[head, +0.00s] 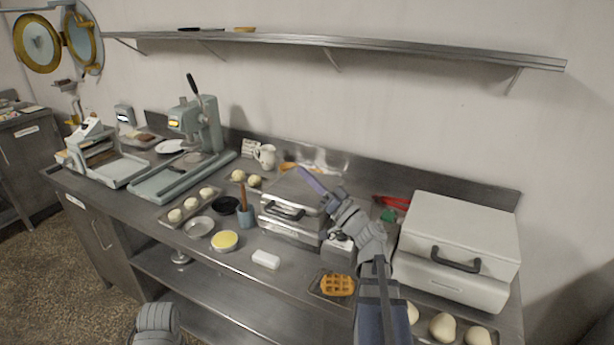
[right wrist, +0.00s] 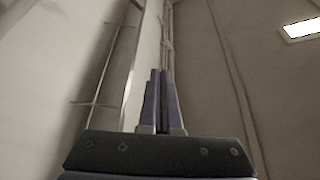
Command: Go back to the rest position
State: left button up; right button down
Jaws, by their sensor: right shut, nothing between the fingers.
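My right gripper (head: 312,182) is raised above the steel counter (head: 290,262), in front of the silver waffle iron in the head view. Its fingers are shut with nothing between them, and they point up and to the left. In the right wrist view the two fingers (right wrist: 160,103) stand close together against the wall and ceiling. A grey rounded part of my own body shows at the bottom left of the head view. My left gripper is not in view.
The waffle iron (head: 290,222) and a white lidded machine (head: 455,245) stand beside my right arm. A waffle (head: 337,285) lies on a small tray in front. Dough balls (head: 443,327) lie at lower right. A wall shelf (head: 350,42) runs above.

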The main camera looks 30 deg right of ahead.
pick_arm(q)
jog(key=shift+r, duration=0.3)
pick_arm(e)
jog(key=shift+a+r, duration=0.1)
jog(key=shift+r, duration=0.15)
jog(key=s+a+f+n+g+y, duration=0.15)
jog(key=a+f+g, duration=0.25)
jog(key=a, duration=0.4)
jog(key=a+f+n+g+y+p, duration=0.1)
jog(key=a+f+n+g+y, duration=0.25)
jog(key=a, duration=0.55)
jog(key=a+f+n+g, duration=0.1)
jog(key=a+f+g, duration=0.4)
jog(key=a, duration=0.3)
jog(key=s+a+f+n+g+h, duration=0.2)
jog(key=s+a+f+g+h, duration=0.2)
jog(key=s+a+f+g, duration=0.45)
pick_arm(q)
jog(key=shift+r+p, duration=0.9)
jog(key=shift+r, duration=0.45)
pick_arm(e)
jog(key=s+d+f+m+g+h, duration=0.1)
jog(key=s+d+f+h, duration=0.1)
jog(key=s+f+h, duration=0.5)
jog(key=shift+s+d+h, duration=0.4)
jog(key=shift+s+h, duration=0.5)
jog(key=shift+h, duration=0.5)
